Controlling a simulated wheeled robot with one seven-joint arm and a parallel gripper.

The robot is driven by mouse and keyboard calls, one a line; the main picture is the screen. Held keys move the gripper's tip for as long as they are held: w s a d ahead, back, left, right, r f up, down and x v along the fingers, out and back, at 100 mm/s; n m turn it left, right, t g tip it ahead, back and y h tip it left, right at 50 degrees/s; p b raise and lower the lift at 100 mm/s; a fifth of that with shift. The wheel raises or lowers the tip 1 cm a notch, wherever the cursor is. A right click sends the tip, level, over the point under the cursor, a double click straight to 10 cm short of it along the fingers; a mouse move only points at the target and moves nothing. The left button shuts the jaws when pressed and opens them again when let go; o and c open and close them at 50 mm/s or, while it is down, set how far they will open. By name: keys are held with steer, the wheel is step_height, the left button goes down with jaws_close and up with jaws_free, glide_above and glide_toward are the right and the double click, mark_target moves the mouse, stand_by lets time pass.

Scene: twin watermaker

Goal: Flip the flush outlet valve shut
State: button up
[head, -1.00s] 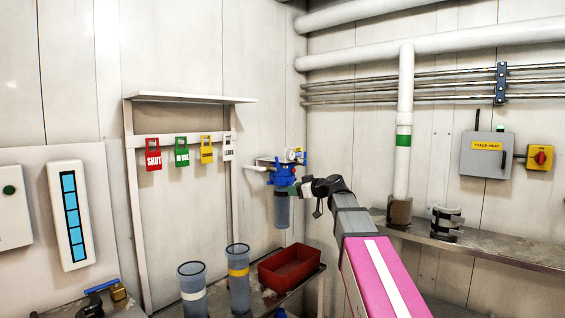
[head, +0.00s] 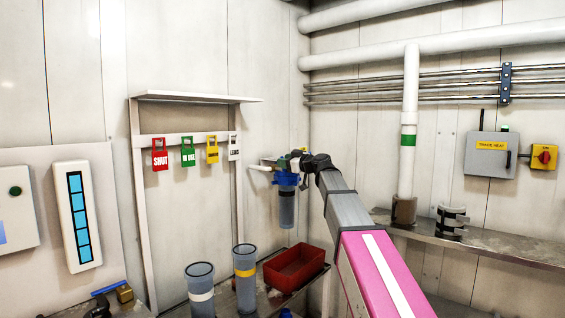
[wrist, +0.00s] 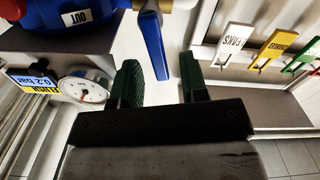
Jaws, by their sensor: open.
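A blue lever (wrist: 152,45) hangs down in the wrist view, beside a blue fitting (wrist: 75,12) with a white "OUT" label. My gripper (wrist: 158,72) is open, its two green fingers spread apart. The lever cannot be made out there.
A round gauge (wrist: 88,90) is close left of the fingers. Hanging tags (head: 187,152) are left of the housing. A red bin (head: 293,266) and two clear cups (head: 245,275) stand below. Another blue-handled brass valve (head: 123,292) is at lower left.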

steer(key=shift+x, duration=0.95)
jaws_close()
steer(key=shift+w+d+m, duration=0.2)
steer(key=shift+w+m, duration=0.05)
steer(key=shift+m, duration=0.6)
steer(key=shift+w+d+m, duration=0.2)
steer(key=shift+m, duration=0.65)
jaws_free()
steer(key=shift+r, duration=0.1)
